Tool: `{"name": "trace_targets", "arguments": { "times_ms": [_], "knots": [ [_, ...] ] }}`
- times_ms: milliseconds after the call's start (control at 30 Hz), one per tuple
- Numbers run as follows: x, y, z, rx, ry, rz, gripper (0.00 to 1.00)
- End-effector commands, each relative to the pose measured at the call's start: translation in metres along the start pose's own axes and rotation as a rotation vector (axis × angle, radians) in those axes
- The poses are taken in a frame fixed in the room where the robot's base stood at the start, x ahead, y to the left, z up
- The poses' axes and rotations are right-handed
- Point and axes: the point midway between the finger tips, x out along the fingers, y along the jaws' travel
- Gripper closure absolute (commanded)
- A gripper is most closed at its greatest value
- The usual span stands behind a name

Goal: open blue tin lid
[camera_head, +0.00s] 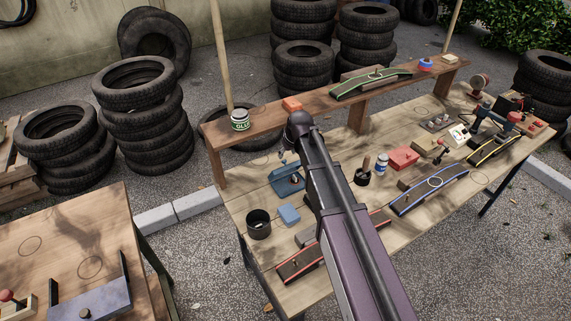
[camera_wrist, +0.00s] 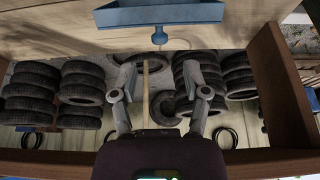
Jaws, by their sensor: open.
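The blue tin (camera_head: 287,184) stands on the workbench, left of my arm, partly hidden by it. In the wrist view, which looks upside down, the blue tin (camera_wrist: 160,16) is cut off by the top edge. A small round blue knob (camera_wrist: 159,38) sticks out from its near edge. I cannot make out the angle of the lid. My gripper (camera_wrist: 160,75) is open, its two fingers apart with nothing between them. The knob lies beyond the fingertips in the picture, roughly centred between them and apart from them.
A raised wooden shelf (camera_head: 260,125) runs along the back, carrying a green glue tin (camera_head: 240,120). A red box (camera_head: 403,158) sits right of my arm. Tyre stacks stand behind.

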Motion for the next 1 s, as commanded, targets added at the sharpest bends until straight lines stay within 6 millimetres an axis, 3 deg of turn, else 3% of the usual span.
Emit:
{"name": "trace_targets", "arguments": {
  "times_ms": [500, 1000],
  "knots": [
    [0.044, 0.001, 0.001, 0.001, 0.000, 0.001, 0.40],
    [0.054, 0.002, 0.000, 0.002, 0.000, 0.001, 0.40]
  ]
}}
